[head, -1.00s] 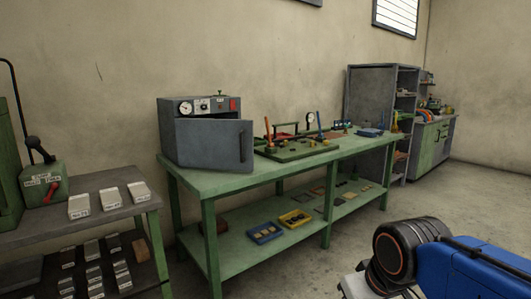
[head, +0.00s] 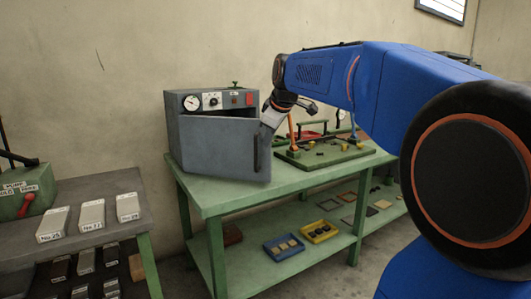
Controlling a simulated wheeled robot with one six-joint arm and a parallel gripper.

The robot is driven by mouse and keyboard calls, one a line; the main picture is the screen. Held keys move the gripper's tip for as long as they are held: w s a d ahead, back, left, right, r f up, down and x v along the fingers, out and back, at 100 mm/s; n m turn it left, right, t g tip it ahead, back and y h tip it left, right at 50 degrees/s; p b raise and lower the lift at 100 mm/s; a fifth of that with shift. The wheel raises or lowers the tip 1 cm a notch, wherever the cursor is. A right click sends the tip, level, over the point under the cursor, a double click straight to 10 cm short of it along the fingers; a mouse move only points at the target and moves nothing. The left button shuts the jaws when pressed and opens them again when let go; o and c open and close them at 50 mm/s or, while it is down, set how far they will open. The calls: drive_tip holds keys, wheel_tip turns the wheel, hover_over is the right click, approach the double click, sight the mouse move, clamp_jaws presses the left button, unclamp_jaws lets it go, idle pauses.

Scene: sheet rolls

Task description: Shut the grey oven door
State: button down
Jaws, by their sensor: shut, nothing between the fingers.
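The grey oven (head: 212,92) stands on the green workbench (head: 225,195). It has a dial, a knob and a red switch on its top panel. Its grey door (head: 215,148) is ajar, with its right side swung out towards me and a dark gap along the top. A dark vertical handle (head: 256,153) is near the door's right edge. My gripper (head: 267,122) is shut and empty at the door's upper right corner. I cannot tell whether it touches the door. The oven's right side is partly hidden behind the door and gripper.
A green board with tools (head: 325,153) lies on the bench right of the oven. A blue tray (head: 283,248) and a yellow tray (head: 320,232) are on the lower shelf. A grey side table (head: 92,205) with labelled blocks stands at the left. My blue arm spans the right.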

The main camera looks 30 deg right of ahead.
sight(265, 154)
drive_tip(key=x, duration=0.3)
drive_tip(key=d+x, duration=0.1)
drive_tip(key=x, duration=0.3)
drive_tip(key=d+x, duration=0.1)
drive_tip(key=x, duration=0.3)
drive_tip(key=shift+w+r, duration=0.4)
drive_tip(key=shift+w+d, duration=0.6)
drive_tip(key=shift+w, duration=0.05)
